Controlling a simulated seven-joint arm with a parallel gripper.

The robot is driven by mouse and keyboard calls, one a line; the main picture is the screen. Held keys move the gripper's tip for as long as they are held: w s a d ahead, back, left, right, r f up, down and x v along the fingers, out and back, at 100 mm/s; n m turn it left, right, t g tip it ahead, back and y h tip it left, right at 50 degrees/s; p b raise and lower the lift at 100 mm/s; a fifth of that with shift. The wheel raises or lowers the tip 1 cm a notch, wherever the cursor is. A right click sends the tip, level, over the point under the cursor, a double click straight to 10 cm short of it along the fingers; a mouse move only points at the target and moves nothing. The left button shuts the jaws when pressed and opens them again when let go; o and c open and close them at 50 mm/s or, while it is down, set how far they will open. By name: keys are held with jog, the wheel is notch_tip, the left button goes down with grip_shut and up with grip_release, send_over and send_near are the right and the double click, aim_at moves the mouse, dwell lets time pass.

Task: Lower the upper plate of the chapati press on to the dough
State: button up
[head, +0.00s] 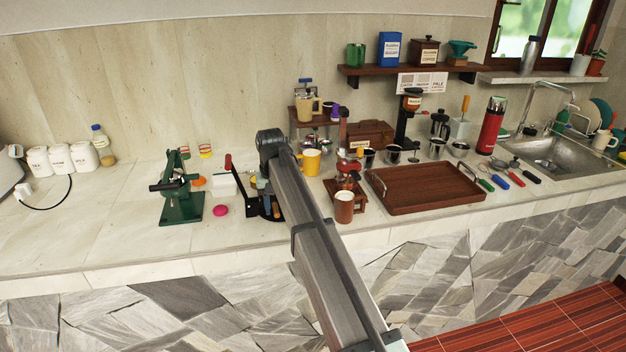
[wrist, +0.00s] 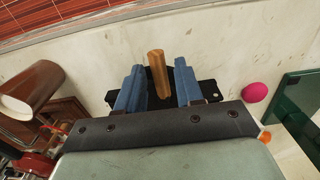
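The chapati press, as far as I can tell, is the dark black piece with a red-tipped lever (head: 228,162) left of my arm in the head view. My gripper (head: 266,196) hides much of it. In the wrist view its black base (wrist: 206,88) shows under the fingers, and a wooden handle (wrist: 158,74) stands between them. My gripper (wrist: 158,66) has two blue fingers, apart, one on each side of the handle, with narrow gaps. The upper plate's angle is unclear. I cannot see the dough.
A green cast press (head: 181,192) and a pink ball (head: 221,210) stand to the left. A yellow mug (head: 311,162), a brown cup (head: 344,207) and a wooden tray (head: 425,205) stand to the right. The counter at far left front is clear.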

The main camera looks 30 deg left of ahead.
jog(key=shift+r, duration=2.15)
